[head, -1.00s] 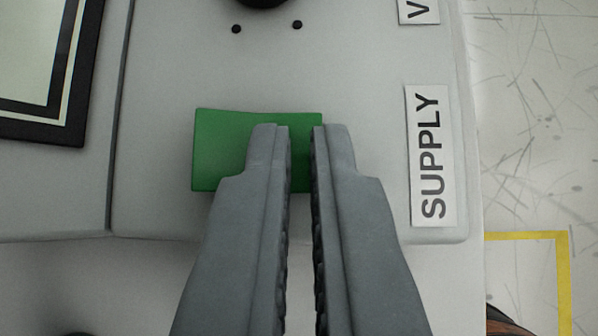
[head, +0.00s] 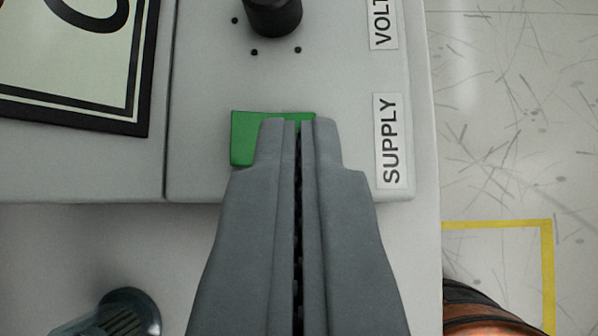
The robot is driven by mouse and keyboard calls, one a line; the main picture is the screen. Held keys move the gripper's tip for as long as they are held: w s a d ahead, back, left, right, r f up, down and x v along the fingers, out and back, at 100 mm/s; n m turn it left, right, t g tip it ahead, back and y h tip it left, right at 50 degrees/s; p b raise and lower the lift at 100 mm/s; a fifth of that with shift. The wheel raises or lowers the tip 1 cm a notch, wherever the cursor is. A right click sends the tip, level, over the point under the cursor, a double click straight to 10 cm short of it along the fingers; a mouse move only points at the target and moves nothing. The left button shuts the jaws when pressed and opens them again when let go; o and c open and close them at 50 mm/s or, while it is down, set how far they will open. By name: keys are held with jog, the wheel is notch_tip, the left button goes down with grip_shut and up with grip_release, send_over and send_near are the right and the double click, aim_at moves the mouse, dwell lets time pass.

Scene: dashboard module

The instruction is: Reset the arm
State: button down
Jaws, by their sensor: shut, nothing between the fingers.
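My gripper (head: 299,122) points up the picture from the bottom edge, its two grey fingers closed together with nothing between them. The fingertips overlap a green switch (head: 245,128) on the grey panel (head: 205,165); its left part and a strip of its top edge show, and the rest is hidden behind the fingers. I cannot tell whether the fingers touch it. A label reading SUPPLY (head: 391,140) is to the right of the switch.
A black knob (head: 274,15) with small dots around it is above the switch. A framed display (head: 100,115) is at upper left. A cut-off label (head: 383,22) is at upper right. Scratched floor with a yellow line (head: 547,270) lies to the right.

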jog(key=s+d+v, duration=0.1)
jog(key=v, duration=0.8)
jog(key=s+r+n+t+y, duration=0.2)
jog(key=s+t, duration=0.3)
jog(key=s, duration=1)
jog(key=s+r+n+t+y, duration=0.2)
jog(key=s+n+t, duration=0.2)
jog(key=s, duration=1)
jog(key=shift+s+a+n+t+y, duration=0.15)
jog(key=shift+s+n+t+y, duration=0.25)
jog(key=shift+n, duration=0.4)
